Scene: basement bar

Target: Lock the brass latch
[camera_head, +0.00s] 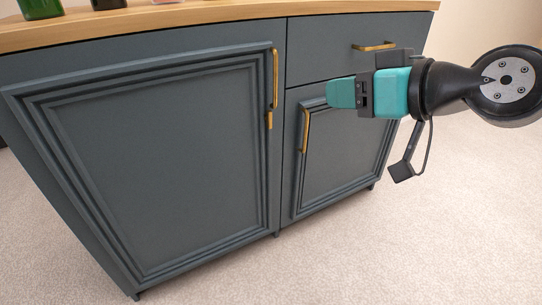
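The dark blue-grey bar cabinet (190,165) stands ahead. A tall brass handle (276,78) is on the right edge of its large left door. A small brass piece (269,120) sits just below this handle, near the seam between the doors; it looks like the latch, but it is too small to tell its position. My gripper (330,94) points left from the right side, in front of the small right door's upper part. It is right of the brass piece and apart from it. I see the fingers from the side, so the gap between them does not show.
The smaller right door has a brass handle (305,131), close below my fingers. A drawer with a brass pull (374,46) is above. Bottles, one green (40,8), stand on the wooden countertop (180,20). The pale carpet (400,250) in front is clear.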

